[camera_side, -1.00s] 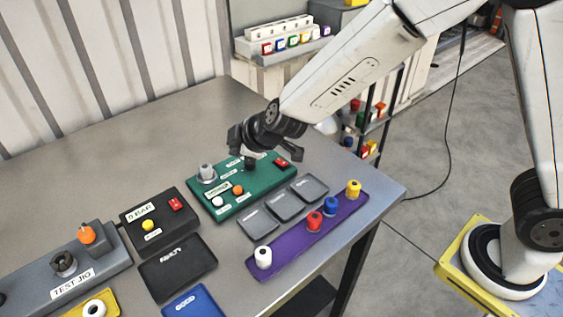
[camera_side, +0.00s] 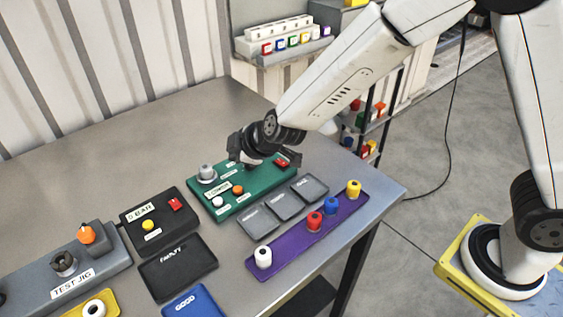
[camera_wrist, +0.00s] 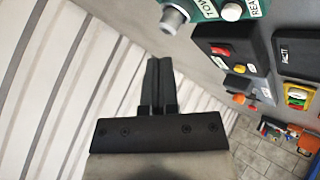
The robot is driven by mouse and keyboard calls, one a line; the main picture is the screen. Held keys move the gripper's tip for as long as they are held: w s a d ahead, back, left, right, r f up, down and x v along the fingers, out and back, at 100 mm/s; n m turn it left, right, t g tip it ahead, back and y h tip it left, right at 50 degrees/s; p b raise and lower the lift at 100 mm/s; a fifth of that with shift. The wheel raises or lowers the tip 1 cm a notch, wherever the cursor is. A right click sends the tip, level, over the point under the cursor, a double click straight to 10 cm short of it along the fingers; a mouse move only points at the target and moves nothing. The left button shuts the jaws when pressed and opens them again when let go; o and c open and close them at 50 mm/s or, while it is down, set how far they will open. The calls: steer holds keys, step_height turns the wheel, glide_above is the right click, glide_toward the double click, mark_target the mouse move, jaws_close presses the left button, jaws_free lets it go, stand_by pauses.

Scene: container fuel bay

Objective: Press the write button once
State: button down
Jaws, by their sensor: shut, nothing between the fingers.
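The green panel (camera_side: 262,190) lies on the table with a grey knob (camera_side: 206,172), a white button (camera_side: 218,201), an orange button (camera_side: 238,190) and a red switch (camera_side: 281,162). Its small labels are too blurred in the side view to tell which button is write. In the wrist view the white button (camera_wrist: 231,11) is beside a cut-off label starting "REA". My gripper (camera_side: 250,160) is shut and empty, over the back part of the green panel. Its closed fingers (camera_wrist: 160,62) show in the wrist view, and part of the panel is hidden behind it.
A black box (camera_side: 158,220) with a yellow button and red switch is left of the panel. Small grey trays (camera_side: 284,205) and a purple strip (camera_side: 290,240) with coloured pieces lie in front. A grey test jig (camera_side: 100,268) is far left. The table behind is clear.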

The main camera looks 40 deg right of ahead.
mark_target(241, 190)
steer(key=shift+f, duration=3.6)
steer(key=shift+f, duration=0.85)
steer(key=shift+r, duration=0.2)
stand_by(0.5)
steer(key=shift+r, duration=0.65)
steer(key=shift+r, duration=0.1)
steer(key=shift+r, duration=2.4)
